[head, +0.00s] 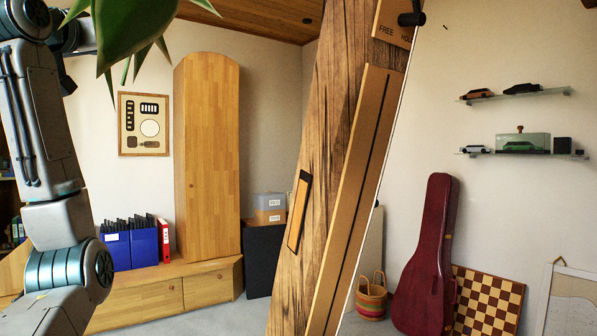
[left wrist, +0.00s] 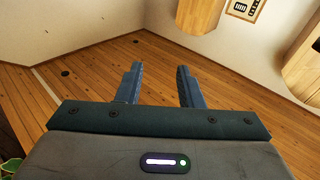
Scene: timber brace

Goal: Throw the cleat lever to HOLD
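The cleat lever (head: 412,18) is a small black handle at the top of the head view. It sits by a tan plate (head: 393,22) on a tilted timber post (head: 325,130). The plate reads "FREE" on the left, with a second word starting "H" partly hidden; its upper part is cut off. Which word the lever points to I cannot tell. My left gripper (left wrist: 158,84) shows in the left wrist view with its two blue fingers apart and nothing between them. It is out of the head view, where only my left arm shows. My right gripper is in neither view.
Green plant leaves (head: 135,30) hang at the upper left near my arm. A tall wooden cabinet (head: 207,150) stands behind. Wall shelves (head: 515,97), a red guitar case (head: 428,255) and a checkered board (head: 487,300) are at the right.

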